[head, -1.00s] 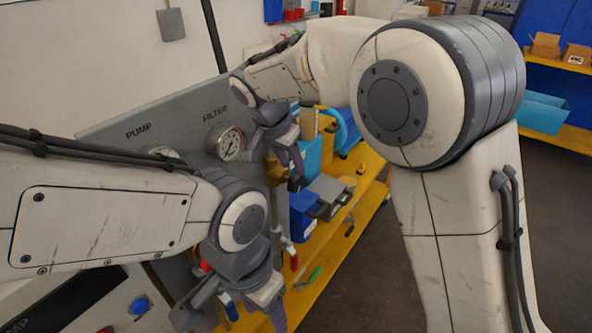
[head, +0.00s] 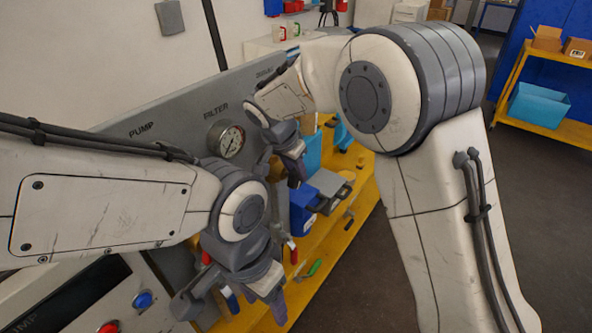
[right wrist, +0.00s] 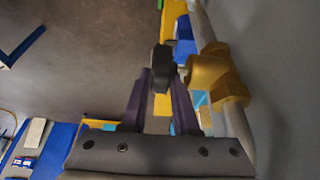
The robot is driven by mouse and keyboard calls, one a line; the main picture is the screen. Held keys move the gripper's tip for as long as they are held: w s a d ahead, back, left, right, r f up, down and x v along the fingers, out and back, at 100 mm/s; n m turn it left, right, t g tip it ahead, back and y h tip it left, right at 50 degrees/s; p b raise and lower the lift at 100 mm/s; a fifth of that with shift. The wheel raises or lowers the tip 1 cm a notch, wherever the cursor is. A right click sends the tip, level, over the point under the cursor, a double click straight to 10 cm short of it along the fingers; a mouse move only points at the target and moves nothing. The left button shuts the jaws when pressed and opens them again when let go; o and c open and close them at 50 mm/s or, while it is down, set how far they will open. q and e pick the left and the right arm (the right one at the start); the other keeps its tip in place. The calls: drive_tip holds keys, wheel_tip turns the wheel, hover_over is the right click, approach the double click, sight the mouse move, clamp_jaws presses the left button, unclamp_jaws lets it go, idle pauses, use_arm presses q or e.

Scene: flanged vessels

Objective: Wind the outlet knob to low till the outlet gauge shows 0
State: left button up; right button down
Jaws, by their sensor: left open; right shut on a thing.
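A black knob (right wrist: 161,68) on a brass valve body (right wrist: 209,76) sits between the fingertips of my right gripper (right wrist: 163,84) in the right wrist view. The gripper is shut on the knob. In the head view my right gripper (head: 284,170) is the upper one, right of the filter gauge; the knob is hidden there. The outlet gauge cannot be made out; my right forearm covers the panel beyond a partly hidden label.
The grey panel (head: 165,112) carries the filter gauge (head: 228,140). A yellow shelf (head: 335,235) with blue bins (head: 301,210) runs behind. Open floor (head: 375,285) lies to the right.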

drive_tip(key=shift+f+b, duration=0.2)
drive_tip(key=shift+b, duration=0.4)
drive_tip(key=t+h+b, duration=0.1)
drive_tip(key=b, duration=0.5)
drive_tip(key=t+h+b, duration=0.1)
drive_tip(key=t+b, duration=0.1)
drive_tip(key=b, duration=0.5)
drive_tip(key=s+a+t+h+b, duration=0.1)
drive_tip(key=t+b, duration=0.1)
drive_tip(key=b, duration=0.4)
drive_tip(key=shift+f+h, duration=0.3)
drive_tip(key=shift+r+t+b, duration=0.2)
drive_tip(key=shift+t+b, duration=0.1)
drive_tip(key=shift+b, duration=0.7)
drive_tip(key=shift+s, duration=0.1)
drive_tip(key=c, duration=0.9)
unclamp_jaws()
drive_tip(key=shift+c, duration=0.2)
drive_tip(key=shift+r, duration=0.1)
drive_tip(key=v, duration=1)
drive_tip(key=shift+a, duration=0.2)
drive_tip(key=shift+s, duration=0.1)
